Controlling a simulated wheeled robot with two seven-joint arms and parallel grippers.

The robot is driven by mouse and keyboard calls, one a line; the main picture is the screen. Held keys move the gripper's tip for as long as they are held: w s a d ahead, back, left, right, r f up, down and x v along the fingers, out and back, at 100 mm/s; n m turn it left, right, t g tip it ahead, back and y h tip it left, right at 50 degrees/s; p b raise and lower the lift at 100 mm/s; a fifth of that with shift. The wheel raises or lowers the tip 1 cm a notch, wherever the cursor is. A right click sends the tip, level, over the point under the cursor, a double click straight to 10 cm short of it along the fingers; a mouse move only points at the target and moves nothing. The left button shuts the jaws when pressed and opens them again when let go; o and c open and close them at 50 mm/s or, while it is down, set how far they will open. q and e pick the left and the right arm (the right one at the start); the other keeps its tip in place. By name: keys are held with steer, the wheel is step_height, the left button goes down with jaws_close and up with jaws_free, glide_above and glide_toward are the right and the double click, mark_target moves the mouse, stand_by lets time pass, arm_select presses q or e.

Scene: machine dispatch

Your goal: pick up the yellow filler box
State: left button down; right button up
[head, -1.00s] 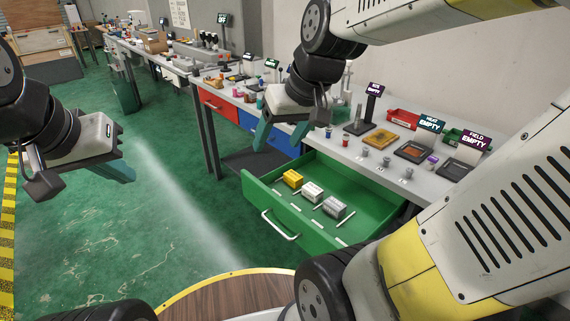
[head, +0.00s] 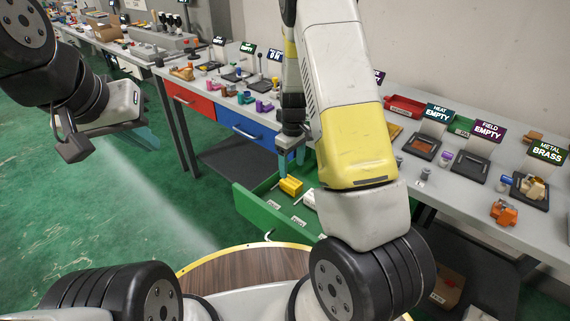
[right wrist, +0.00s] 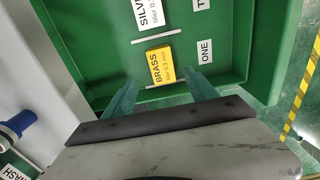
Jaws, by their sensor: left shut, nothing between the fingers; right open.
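The yellow filler box (head: 291,186) lies in the open green drawer (head: 262,218), near its back left in the head view. In the right wrist view the yellow box (right wrist: 161,65) shows a BRASS label facing up. My right gripper (right wrist: 163,92) is open, with its teal fingers pointing into the drawer toward the box and nothing between them. In the head view my right gripper (head: 293,148) is above the box and partly hidden by my arm. My left gripper (head: 147,140) is shut and empty, out over the floor at left.
A white SILVER box (right wrist: 149,14) lies beside the yellow one, with thin white dividers around them. The green drawer wall (right wrist: 85,50) is close to the left finger. The workbench (head: 415,170) with trays, signs and small parts stands above the drawer.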

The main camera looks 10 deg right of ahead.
mark_target(291, 181)
step_height(291, 181, down, 8)
steer(key=shift+a+r, duration=0.1)
steer(key=shift+s+r, duration=0.1)
jaws_close()
stand_by(0.4)
